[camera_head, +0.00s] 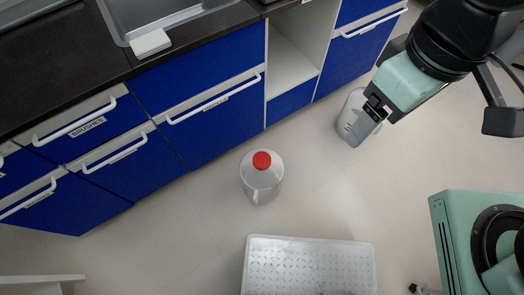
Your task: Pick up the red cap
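The red cap (262,160) sits on top of a translucent white jug (262,183), which stands on the floor in front of the blue cabinets. My gripper (370,115) is at the upper right, well to the right of the cap and above it in the picture, apart from it. The gripper's dark fingertips are small and seen at an angle, so I cannot tell whether they are open or shut. A second pale container (349,112) shows partly behind my gripper; its top is hidden.
Blue cabinets (222,130) with white handles run along the back, under a dark countertop (65,60) with a sink (165,20). A white textured tray or crate (310,265) lies in front of the jug. The floor between the jug and the second container is clear.

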